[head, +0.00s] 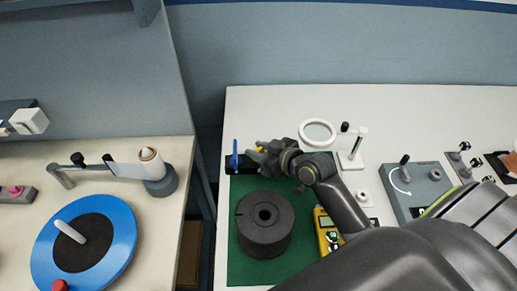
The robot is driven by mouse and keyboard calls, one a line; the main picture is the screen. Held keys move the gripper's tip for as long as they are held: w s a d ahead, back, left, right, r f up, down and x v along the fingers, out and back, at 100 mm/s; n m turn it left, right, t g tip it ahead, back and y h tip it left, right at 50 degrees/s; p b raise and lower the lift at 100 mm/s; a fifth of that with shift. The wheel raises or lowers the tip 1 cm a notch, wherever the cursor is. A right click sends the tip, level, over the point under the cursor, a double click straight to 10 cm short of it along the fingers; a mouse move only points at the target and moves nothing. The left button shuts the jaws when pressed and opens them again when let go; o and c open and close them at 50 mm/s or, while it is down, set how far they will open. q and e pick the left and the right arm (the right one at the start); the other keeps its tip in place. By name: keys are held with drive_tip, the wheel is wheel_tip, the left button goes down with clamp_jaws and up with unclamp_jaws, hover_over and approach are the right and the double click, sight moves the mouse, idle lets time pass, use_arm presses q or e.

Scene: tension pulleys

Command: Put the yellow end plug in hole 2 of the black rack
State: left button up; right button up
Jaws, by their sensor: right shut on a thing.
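The black rack (233,167) lies at the back left corner of the green mat on the right table. A blue upright piece (235,152) stands at its left part. My right gripper (254,154) reaches in from the right and is over the right part of the rack. It is shut on the yellow end plug (260,149), of which only a small bit shows between the fingers. The rack's holes under the gripper are hidden, and I cannot tell whether the plug touches the rack. My left gripper is not in view.
A dark cylinder with a central hole (263,240) stands on the green mat (237,270), in front of the rack. A yellow meter (328,232) lies beside my right arm. A white ring (317,131) and a small white stand (350,161) are behind it. A gap separates the left table.

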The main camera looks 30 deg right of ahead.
drive_tip(key=shift+f, duration=0.25)
drive_tip(key=shift+r+p, duration=0.4)
drive_tip(key=shift+p, duration=0.05)
idle(0.7)
drive_tip(key=shift+f, duration=0.15)
drive_tip(key=shift+f+b, duration=0.3)
drive_tip(key=shift+b, duration=0.1)
drive_tip(key=shift+s+r, duration=0.1)
drive_tip(key=shift+r+p, duration=0.25)
drive_tip(key=shift+p, duration=0.25)
drive_tip(key=shift+w+d, duration=0.1)
drive_tip(key=shift+w, duration=0.1)
